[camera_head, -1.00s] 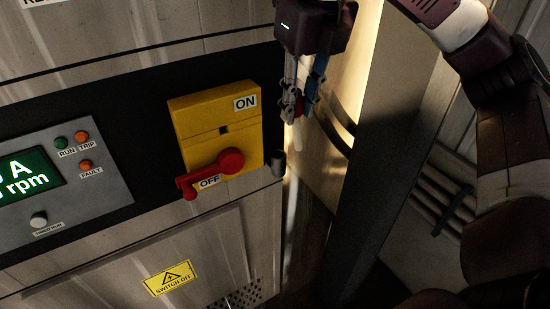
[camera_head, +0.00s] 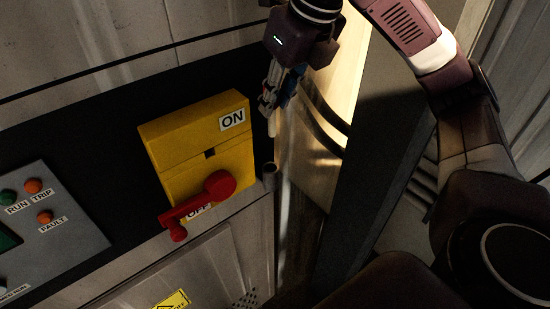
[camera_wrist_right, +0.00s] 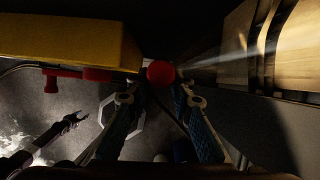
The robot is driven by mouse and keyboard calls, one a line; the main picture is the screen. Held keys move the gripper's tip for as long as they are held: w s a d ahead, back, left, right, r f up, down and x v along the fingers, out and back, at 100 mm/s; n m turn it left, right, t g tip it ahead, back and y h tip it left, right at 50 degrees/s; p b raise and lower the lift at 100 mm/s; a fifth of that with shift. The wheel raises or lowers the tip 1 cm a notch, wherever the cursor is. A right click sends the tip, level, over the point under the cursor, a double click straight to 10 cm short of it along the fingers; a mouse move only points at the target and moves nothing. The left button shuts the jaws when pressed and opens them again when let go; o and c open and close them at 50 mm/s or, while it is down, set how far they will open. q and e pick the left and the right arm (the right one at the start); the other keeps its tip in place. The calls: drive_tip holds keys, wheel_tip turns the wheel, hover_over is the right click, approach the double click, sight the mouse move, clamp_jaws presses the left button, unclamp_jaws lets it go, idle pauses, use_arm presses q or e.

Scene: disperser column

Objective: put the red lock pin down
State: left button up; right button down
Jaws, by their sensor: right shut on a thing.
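My right gripper (camera_head: 270,106) is right of the yellow switch box, pointing down, shut on the red lock pin. In the right wrist view the pin's round red head (camera_wrist_right: 160,73) shows at the fingertips (camera_wrist_right: 160,97). In the head view the fingers hide the red head, and a pale shaft (camera_head: 271,126) shows below them. A small dark grey tube (camera_head: 269,168) on the panel edge sits below the shaft, with a gap between. What seems to be my left gripper (camera_wrist_right: 76,118) is small in the right wrist view; its jaws are unclear.
The yellow switch box (camera_head: 205,150) carries a red handle (camera_head: 200,203) at OFF. A grey panel with lamps (camera_head: 55,225) is at left. A dark post (camera_head: 370,170) stands right of my gripper, beside a lit panel edge. Floor room below is dark.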

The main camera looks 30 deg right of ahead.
sight(277, 109)
drive_tip(key=x, duration=0.4)
drive_tip(key=shift+s+f+b, duration=0.1)
drive_tip(key=shift+s+b, duration=0.2)
drive_tip(key=shift+s, duration=0.15)
wheel_tip(277, 109, down, 5)
drive_tip(key=shift+d+f, duration=0.1)
drive_tip(key=shift+f, duration=0.1)
drive_tip(key=shift+s+f, duration=0.1)
drive_tip(key=shift+f, duration=0.45)
wheel_tip(277, 109, down, 2)
drive_tip(key=shift+f, duration=0.65)
use_arm(q)
drive_tip(key=shift+w+d+f, duration=0.1)
drive_tip(key=shift+w+f, duration=0.2)
drive_tip(key=shift+w, duration=0.55)
